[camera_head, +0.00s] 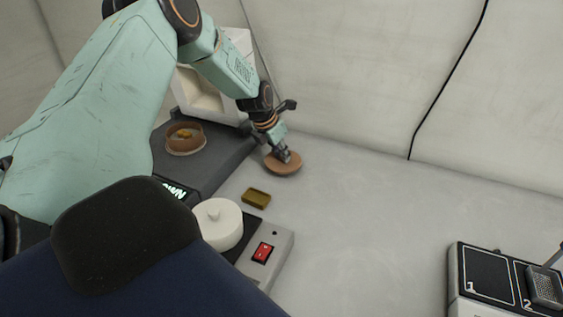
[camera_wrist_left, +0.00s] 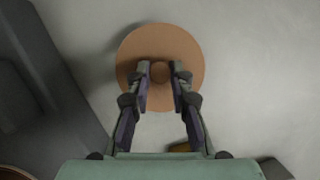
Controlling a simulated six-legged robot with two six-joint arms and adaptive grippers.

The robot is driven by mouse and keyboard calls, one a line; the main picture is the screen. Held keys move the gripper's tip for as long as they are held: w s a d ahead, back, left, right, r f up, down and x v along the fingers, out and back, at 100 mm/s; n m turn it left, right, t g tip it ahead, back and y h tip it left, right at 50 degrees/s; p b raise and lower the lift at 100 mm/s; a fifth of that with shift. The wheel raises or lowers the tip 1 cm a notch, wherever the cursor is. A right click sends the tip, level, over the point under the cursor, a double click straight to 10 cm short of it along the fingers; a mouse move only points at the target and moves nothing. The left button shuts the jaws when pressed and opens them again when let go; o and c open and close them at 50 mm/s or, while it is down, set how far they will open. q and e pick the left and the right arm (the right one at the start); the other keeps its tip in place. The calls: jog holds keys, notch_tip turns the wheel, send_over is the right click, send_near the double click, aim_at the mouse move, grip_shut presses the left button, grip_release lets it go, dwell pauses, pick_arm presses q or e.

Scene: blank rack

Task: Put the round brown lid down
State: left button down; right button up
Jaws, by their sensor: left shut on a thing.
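The round brown lid (camera_head: 284,165) is at the back of the grey table, right of the dark grey platform. My left gripper (camera_head: 284,156) comes down on it from above and is shut on its knob. In the left wrist view the lid (camera_wrist_left: 160,42) shows as a full disc, with the knob between the two fingertips (camera_wrist_left: 160,73). The lid looks level and at or very near the table surface; I cannot tell whether it touches. My right gripper is not in view.
A brown round pot (camera_head: 184,139) with something orange inside stands open on the dark platform (camera_head: 215,160). A small brownish-yellow block (camera_head: 256,198), a white round lidded item (camera_head: 217,223) and a red switch (camera_head: 263,252) are nearer. A numbered box (camera_head: 485,280) stands at right. The middle table is clear.

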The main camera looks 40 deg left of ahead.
pick_arm(q)
jog(key=shift+f, duration=0.85)
jog(key=shift+w+f, duration=0.1)
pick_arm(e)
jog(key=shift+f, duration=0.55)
pick_arm(q)
jog(key=c, duration=1.6)
grip_release()
jog(key=o, duration=0.4)
jog(key=shift+f, duration=0.1)
